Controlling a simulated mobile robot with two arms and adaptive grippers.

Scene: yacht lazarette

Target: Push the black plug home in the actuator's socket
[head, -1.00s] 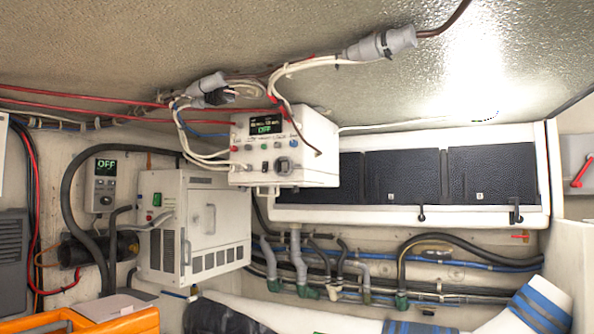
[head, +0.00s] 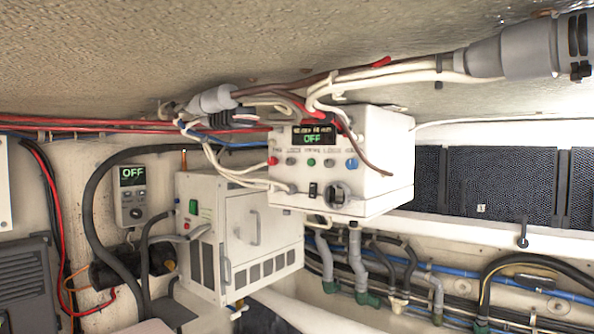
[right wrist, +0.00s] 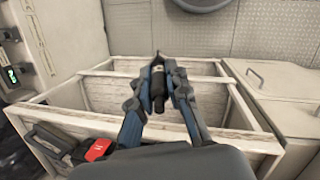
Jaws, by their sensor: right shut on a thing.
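In the right wrist view my right gripper (right wrist: 163,72) is shut on a dark, rounded black thing (right wrist: 158,88), which looks like the black plug. The plug sits between the two blue-grey fingers, its long side running along them. The gripper is above a pale wooden crate (right wrist: 105,66) with dividers; the height between them is hard to judge. I cannot pick out the actuator or its socket for certain in either view. Neither gripper shows in the head view, and my left gripper is in no view.
A white control box (head: 385,150) reading OFF hangs under the ceiling among cables. A vented white cabinet (head: 276,228) and a small OFF panel (head: 133,195) are left of it. A red-and-black item (right wrist: 98,150) lies by the crate's near left corner. Pale lockers (right wrist: 270,95) stand right.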

